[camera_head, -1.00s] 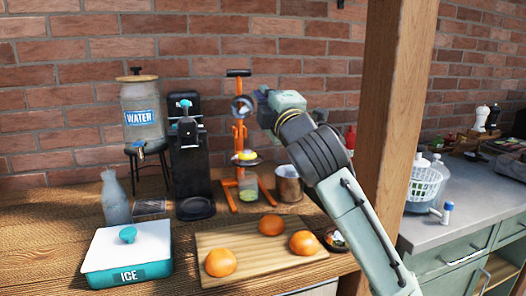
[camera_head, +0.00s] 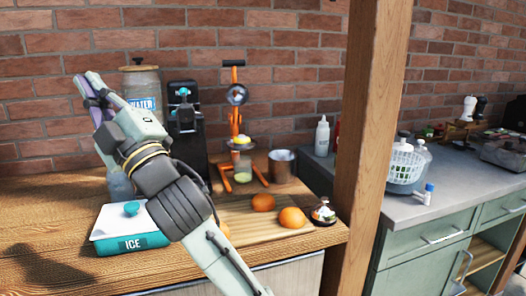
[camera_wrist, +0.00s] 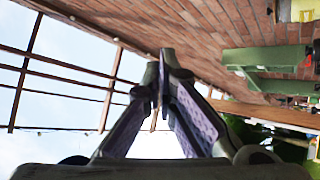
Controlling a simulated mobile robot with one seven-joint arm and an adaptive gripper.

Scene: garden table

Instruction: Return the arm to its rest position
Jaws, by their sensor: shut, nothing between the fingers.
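My gripper (camera_head: 88,88) is raised at the left of the head view, in front of the brick wall and the water dispenser. My arm reaches up to it from the lower middle of the picture. In the wrist view my gripper (camera_wrist: 164,62) has its fingertips together with nothing between them. My arm hides part of the water dispenser (camera_head: 141,83), the glass bottle (camera_head: 119,184), the ice box (camera_head: 125,242) and the cutting board (camera_head: 270,235).
Two oranges (camera_head: 263,202) show on the board, and part of another behind my arm. A black machine (camera_head: 187,120), an orange press (camera_head: 235,110) and a metal cup (camera_head: 281,165) stand behind. A wooden post (camera_head: 375,140) rises on the right. Air above the table's middle is free.

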